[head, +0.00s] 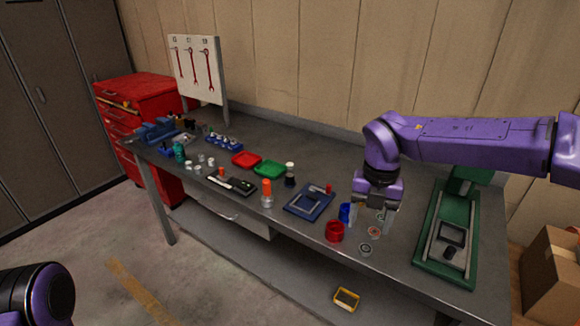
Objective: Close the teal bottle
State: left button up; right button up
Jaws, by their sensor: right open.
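A small teal bottle (179,151) stands upright near the far left end of the grey workbench (310,150). It is too small to tell whether a cap is on it, and I cannot pick out a loose cap for it. My right gripper (371,217) is open and points down over the right part of the bench, far from the teal bottle. It hangs near a blue cup (346,212) and small round parts (365,249). My left gripper is out of view; only part of my left arm shows at the lower left.
Red (246,160) and green (269,169) trays, an orange-topped bottle (267,194), a blue square tray (309,203) and a red cup (334,231) lie between. A blue vise (157,130) is beyond the teal bottle. A green stand (447,235) is at right.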

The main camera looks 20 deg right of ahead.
aim_at(179, 147)
jog(key=i, duration=2)
